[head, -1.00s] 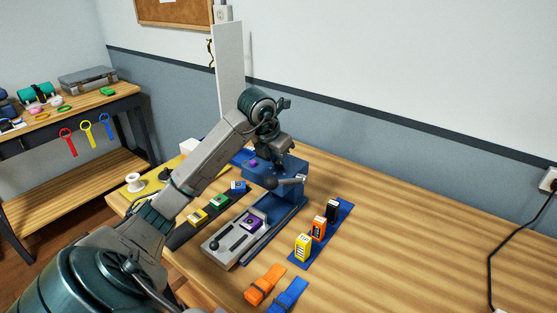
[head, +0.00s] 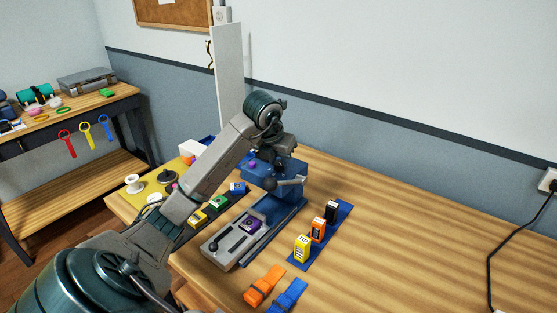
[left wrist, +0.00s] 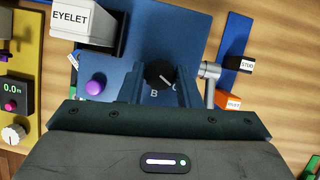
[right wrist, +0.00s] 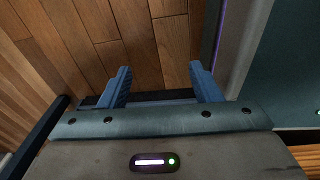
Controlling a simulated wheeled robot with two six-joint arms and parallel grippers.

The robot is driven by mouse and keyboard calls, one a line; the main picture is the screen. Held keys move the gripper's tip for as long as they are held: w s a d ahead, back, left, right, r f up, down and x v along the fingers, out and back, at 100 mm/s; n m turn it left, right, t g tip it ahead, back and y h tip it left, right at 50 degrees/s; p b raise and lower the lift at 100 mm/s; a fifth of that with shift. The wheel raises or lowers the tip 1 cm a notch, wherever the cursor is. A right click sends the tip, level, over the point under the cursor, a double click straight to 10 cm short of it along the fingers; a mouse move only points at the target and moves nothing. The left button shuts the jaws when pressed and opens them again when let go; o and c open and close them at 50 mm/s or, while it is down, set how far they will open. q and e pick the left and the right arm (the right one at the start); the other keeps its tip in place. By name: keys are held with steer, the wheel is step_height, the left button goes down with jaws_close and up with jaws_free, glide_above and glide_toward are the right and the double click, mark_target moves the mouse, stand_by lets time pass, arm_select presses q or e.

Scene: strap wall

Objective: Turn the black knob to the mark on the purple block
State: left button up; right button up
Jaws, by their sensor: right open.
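The black knob (left wrist: 159,73), with a pale pointer line, sits on the blue machine (head: 258,177). Letters B and C show beside it in the left wrist view; other marks are hidden. My left gripper (left wrist: 160,80) has its fingers on either side of the knob, much closer together than the right fingers. I cannot tell whether they touch it. In the head view my left arm hides the knob. My right gripper (right wrist: 160,75) is open and empty above the wooden floor.
A lever (head: 290,182) sticks out at the machine's right. A purple button (left wrist: 95,88) and a box marked EYELET (left wrist: 84,22) are near the left gripper. Yellow, orange and black boxes stand on a blue strip (head: 341,222).

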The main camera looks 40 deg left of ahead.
arm_select(q)
steer(key=o, duration=0.4)
steer(key=shift+o, duration=0.2)
steer(key=shift+r, duration=0.1)
steer(key=shift+s+r, duration=0.1)
steer(key=shift+r, duration=0.2)
steer(key=p+v, duration=0.1)
steer(key=v, duration=0.4)
steer(key=shift+r+p, duration=0.25)
steer(key=shift+p, duration=0.15)
steer(key=p+v, duration=0.1)
steer(key=v, duration=0.1)
steer(key=p+v, duration=0.2)
steer(key=shift+s+r, duration=0.2)
steer(key=shift+s, duration=0.15)
